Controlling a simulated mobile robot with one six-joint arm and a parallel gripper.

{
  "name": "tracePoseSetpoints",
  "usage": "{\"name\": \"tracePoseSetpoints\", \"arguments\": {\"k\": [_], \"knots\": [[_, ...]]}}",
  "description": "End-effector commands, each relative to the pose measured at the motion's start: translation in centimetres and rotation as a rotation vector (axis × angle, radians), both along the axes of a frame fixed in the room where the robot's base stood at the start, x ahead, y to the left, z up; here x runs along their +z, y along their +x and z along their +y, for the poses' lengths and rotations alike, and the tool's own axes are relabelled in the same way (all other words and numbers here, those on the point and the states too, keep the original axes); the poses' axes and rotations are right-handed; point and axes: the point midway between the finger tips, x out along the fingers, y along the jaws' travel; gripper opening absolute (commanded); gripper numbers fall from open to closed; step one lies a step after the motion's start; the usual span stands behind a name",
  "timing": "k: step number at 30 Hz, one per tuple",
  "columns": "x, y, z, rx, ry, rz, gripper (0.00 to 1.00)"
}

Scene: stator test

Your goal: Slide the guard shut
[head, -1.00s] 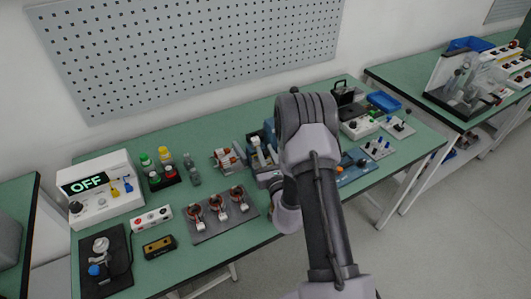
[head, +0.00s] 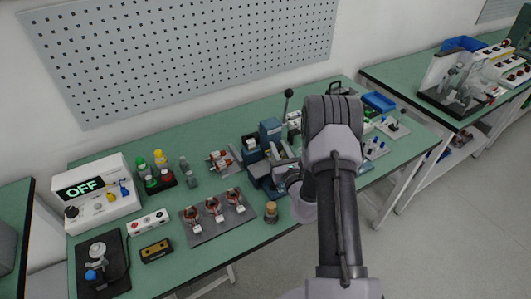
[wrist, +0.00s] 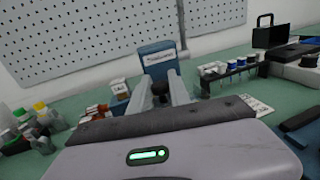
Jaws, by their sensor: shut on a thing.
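A blue bench machine (head: 271,132) with grey metal parts stands mid-bench in the head view. A lever with a black ball knob (head: 288,93) rises behind it. In the wrist view the machine's blue, labelled block (wrist: 158,58) stands straight ahead. My gripper (wrist: 160,92) points at it, its two pale fingers on either side of a dark round knob (wrist: 158,88), which it is shut on. In the head view my gripper (head: 284,166) is at the machine's front right, partly hidden by my arm. I cannot clearly make out the guard panel or how far it stands open.
A plate with copper-wound parts (head: 190,228) and a cork-topped jar (head: 271,212) are at the front. A white tester reading OFF (head: 100,190) stands left. In the wrist view a rack of blue and white pieces (wrist: 225,72) stands close right of the fingers.

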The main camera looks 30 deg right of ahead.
Motion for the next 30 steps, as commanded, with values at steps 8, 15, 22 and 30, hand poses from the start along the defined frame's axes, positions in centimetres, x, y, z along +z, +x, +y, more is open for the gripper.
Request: {"name": "tracePoseSetpoints", "arguments": {"k": [8,15,22,30], "knots": [[0.2,0.1,-2.4,-0.001,-0.003,-0.004,0.0],[0.3,0.1,-2.4,-0.003,-0.003,-0.006,0.29],[0.1,0.1,-2.3,-0.001,-0.003,-0.003,0.45],[0.1,-1.0,-2.1,0.0,-0.002,0.001,0.45]]}}
